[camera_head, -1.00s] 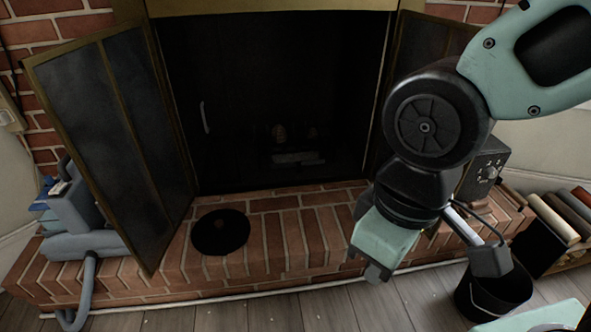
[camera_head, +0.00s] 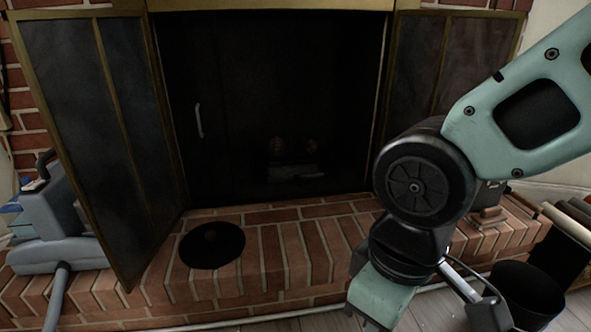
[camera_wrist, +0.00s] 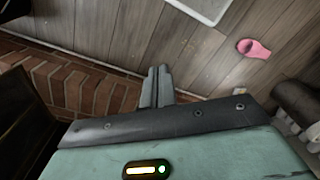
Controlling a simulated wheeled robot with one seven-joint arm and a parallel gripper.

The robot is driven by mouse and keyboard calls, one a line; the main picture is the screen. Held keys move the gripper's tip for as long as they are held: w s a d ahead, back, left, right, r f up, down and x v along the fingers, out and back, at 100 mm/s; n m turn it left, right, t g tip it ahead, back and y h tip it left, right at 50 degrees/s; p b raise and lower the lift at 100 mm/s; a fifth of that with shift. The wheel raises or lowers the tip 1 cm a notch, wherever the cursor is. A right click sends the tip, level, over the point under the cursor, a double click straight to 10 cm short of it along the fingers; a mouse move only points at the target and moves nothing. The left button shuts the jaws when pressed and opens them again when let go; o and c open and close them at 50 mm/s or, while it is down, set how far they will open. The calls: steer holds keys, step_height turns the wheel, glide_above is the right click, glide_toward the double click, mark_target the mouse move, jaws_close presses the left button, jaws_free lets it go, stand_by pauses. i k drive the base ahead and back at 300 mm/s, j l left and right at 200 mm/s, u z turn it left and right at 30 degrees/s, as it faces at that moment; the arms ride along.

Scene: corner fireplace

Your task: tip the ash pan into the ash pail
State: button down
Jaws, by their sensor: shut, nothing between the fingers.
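A black ash pail (camera_head: 527,292) stands at the lower right, beside the brick hearth.
The glass doors (camera_head: 95,150) stand open. A grey-blue machine (camera_head: 65,225) is at the left. A pink object (camera_wrist: 254,49) lies on the wooden floor.

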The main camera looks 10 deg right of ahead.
mark_target(310, 172)
steer(key=i+u, duration=0.25)
steer(key=i, duration=0.3)
steer(key=i+l+u, duration=0.3)
steer(key=i, duration=0.25)
steer(key=j, duration=0.1)
